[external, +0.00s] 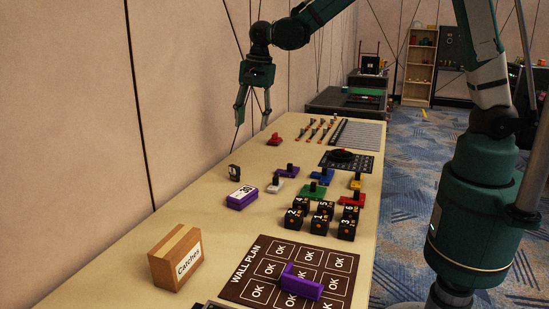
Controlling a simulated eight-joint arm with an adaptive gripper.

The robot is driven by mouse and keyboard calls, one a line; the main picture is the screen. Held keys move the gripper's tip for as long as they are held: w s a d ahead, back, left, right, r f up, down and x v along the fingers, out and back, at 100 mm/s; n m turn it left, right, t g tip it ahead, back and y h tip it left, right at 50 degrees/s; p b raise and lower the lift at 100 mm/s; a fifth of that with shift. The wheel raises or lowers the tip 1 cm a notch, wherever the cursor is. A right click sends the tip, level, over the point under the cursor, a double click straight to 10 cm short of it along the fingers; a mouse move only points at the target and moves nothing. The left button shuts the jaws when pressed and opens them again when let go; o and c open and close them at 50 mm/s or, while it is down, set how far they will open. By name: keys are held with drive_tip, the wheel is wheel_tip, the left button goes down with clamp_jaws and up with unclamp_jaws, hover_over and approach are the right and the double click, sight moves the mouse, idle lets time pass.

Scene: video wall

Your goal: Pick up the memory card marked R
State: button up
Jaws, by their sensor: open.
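No memory card with a readable R can be picked out in the external view; the small markings are too fine to tell. A small dark upright piece (234,172) stands near the wall-side edge of the table, and I cannot tell what it is. My gripper (252,121) is open and empty, fingers pointing down, at the table's far wall side. It is above and beyond the dark piece, near a small red object (274,140).
The near-left tabletop is mostly clear.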

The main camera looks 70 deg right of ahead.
sight(234, 166)
drive_tip(key=w+f+m, duration=0.1)
drive_tip(key=w+f, duration=0.1)
drive_tip(key=f, duration=0.2)
drive_tip(key=w+f+m+g, duration=0.1)
drive_tip(key=w+f+m, duration=0.1)
drive_tip(key=f, duration=0.3)
drive_tip(key=w+a+f+m, duration=0.1)
drive_tip(key=w+f+m, duration=0.1)
drive_tip(key=w+f, duration=0.2)
drive_tip(key=shift+f+g, duration=0.3)
drive_tip(key=shift+f, duration=0.05)
drive_tip(key=shift+d+f, duration=0.1)
drive_tip(key=shift+f, duration=1.2)
drive_tip(key=shift+s+d+f+b, duration=0.1)
drive_tip(key=shift+f+b, duration=0.25)
drive_tip(key=shift+f, duration=0.95)
drive_tip(key=shift+d+f+b, duration=0.1)
drive_tip(key=shift+f+b, duration=0.2)
drive_tip(key=shift+f, duration=1)
drive_tip(key=c, duration=0.9)
